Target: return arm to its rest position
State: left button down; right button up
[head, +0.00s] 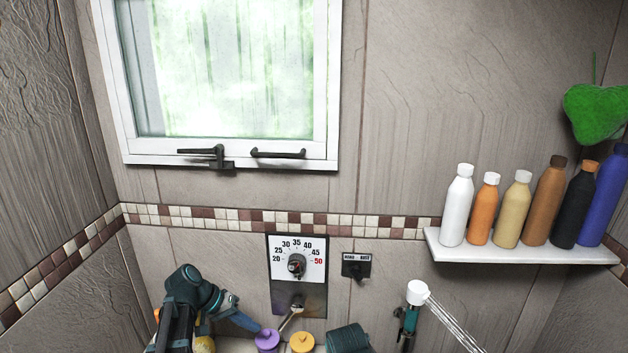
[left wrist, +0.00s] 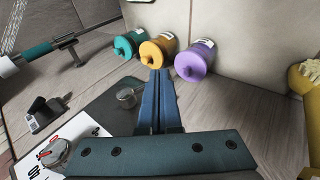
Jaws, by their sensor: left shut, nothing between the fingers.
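My left arm comes in from the lower left in the head view. Its gripper (head: 250,325) points right and down, close to the purple jar, in front of the lower wall. In the left wrist view the blue fingers (left wrist: 157,75) lie together with nothing between them. Their tips overlap the lower edge of the orange jar (left wrist: 157,50) in that picture; I cannot tell if they touch it. My right gripper is in neither view.
A temperature dial (head: 296,266), black switch (head: 357,266) and chrome lever (head: 291,318) are on the wall. Purple (head: 267,341) and orange (head: 302,342) jars stand below. A shower head (head: 417,293) sprays water. A bottle shelf (head: 520,250) is at right, a window (head: 235,70) above.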

pick_arm(q)
jog(key=s+d+f+m+g+y+b, duration=0.1)
jog(key=s+d+f+m+y, duration=0.1)
jog(key=s+d, duration=0.5)
jog(key=s+d+f+m+g+y, duration=0.1)
jog(key=s+d+f+y, duration=0.3)
jog(key=s, duration=0.7)
jog(key=d+m+y, duration=0.1)
jog(key=d+y, duration=0.1)
jog(key=d, duration=0.1)
jog(key=shift+s+d+f+y+b, duration=0.2)
jog(key=shift+f+y+b, duration=0.1)
jog(key=shift+y+b, duration=0.1)
